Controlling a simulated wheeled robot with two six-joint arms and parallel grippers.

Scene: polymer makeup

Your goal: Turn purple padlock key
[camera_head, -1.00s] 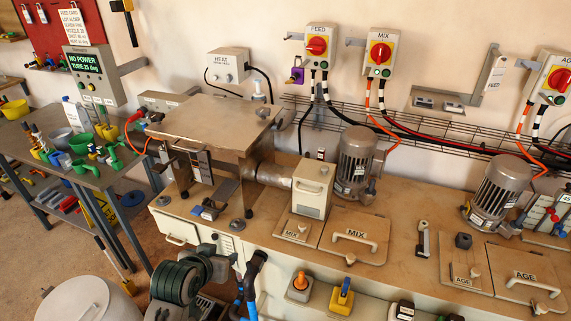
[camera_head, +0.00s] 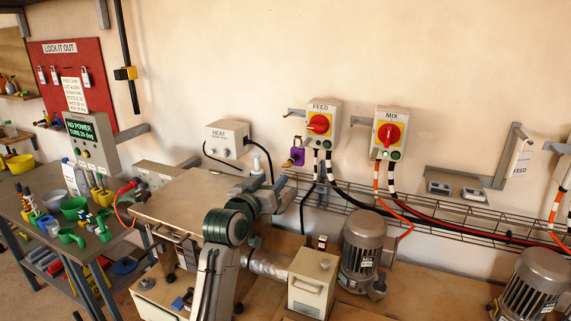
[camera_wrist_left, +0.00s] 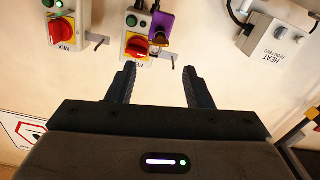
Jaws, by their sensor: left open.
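The purple padlock (camera_head: 297,156) hangs at the lower left of the FEED switch box (camera_head: 322,123), under the red rotary knob. In the left wrist view the padlock (camera_wrist_left: 161,25) shows upside down at the top, with a small brass-coloured part, perhaps the key (camera_wrist_left: 162,42), at its lower end. My left gripper (camera_head: 270,178) is raised in front of the wall, below and left of the padlock in the picture. In the wrist view its two dark fingers (camera_wrist_left: 161,85) are spread with nothing between them, and the padlock is beyond the tips. My right gripper is not in view.
A grey HEAT box (camera_head: 228,139) is on the wall to the left, and the MIX switch box (camera_head: 390,134) to the right. Cables and a wire rack (camera_head: 440,229) run below. A motor (camera_head: 362,255) stands on the bench. The wall above the boxes is clear.

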